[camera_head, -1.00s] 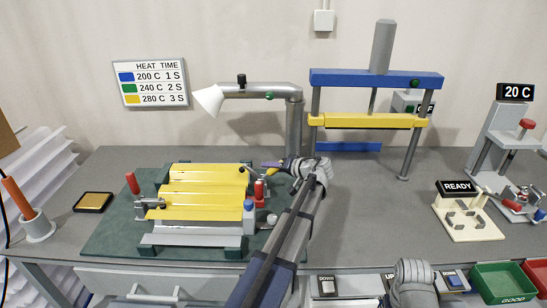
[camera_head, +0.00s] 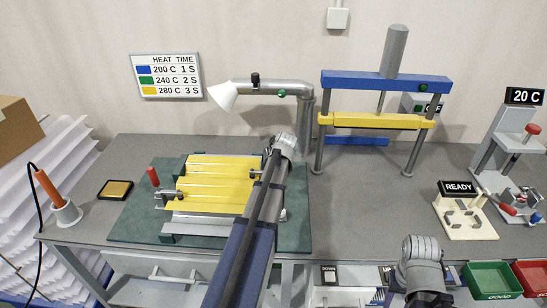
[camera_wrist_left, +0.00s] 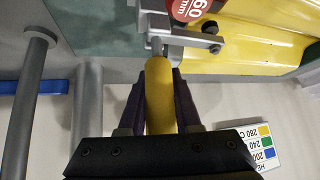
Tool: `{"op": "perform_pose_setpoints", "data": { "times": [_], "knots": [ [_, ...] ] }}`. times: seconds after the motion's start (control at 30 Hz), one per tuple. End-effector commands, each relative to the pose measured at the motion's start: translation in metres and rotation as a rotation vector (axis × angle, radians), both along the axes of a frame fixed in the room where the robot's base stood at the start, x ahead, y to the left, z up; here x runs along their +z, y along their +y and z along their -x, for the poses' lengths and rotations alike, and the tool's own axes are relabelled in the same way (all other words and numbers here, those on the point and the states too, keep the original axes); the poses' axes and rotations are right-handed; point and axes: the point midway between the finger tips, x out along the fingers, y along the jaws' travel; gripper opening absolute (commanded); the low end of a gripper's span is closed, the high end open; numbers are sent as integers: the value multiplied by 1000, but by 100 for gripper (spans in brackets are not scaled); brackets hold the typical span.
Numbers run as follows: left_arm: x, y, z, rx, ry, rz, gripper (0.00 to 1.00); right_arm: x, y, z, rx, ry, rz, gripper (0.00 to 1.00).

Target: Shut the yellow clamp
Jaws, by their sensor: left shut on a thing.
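In the left wrist view, my left gripper (camera_wrist_left: 160,85) is shut on the yellow handle (camera_wrist_left: 160,95) of the yellow clamp. The clamp's grey metal arm (camera_wrist_left: 180,40) reaches over the yellow corrugated sheet (camera_wrist_left: 255,45); I cannot tell whether its tip presses on the sheet. In the head view, the sheet (camera_head: 212,185) lies on a fixture on a green base (camera_head: 135,225). My left arm hides the gripper's fingers and most of the clamp there. My right arm shows at the lower right, its gripper out of view.
A clamp with a red handle (camera_head: 153,176) stands at the sheet's left. A red disc (camera_wrist_left: 190,8) is close to the yellow clamp. A lamp (camera_head: 222,96) and a press (camera_head: 378,122) stand behind. The bench between fixture and ready stand (camera_head: 462,218) is clear.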

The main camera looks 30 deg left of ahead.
Motion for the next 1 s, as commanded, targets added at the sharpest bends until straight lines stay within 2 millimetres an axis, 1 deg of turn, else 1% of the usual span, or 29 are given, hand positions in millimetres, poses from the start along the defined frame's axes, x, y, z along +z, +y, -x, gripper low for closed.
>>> {"op": "perform_pose_setpoints", "data": {
  "times": [0.03,0.3,0.7,0.73,0.93,0.97,1.0],
  "knots": [
    [0,1,3,3,-5,18,0,1,0,0,0,0,0,50],
    [-1,2,4,2,-28,60,0,3,0,0,0,0,0,50],
    [-1,3,4,5,-30,64,0,3,0,0,0,0,0,50],
    [-1,3,4,5,-30,64,35,3,0,0,0,0,0,50],
    [-1,3,3,2,-31,61,57,3,0,0,0,0,0,50],
    [0,3,3,2,-31,61,61,3,0,0,0,0,0,50],
    [0,3,3,2,-31,61,62,3,0,0,0,0,0,50]
  ]
}}
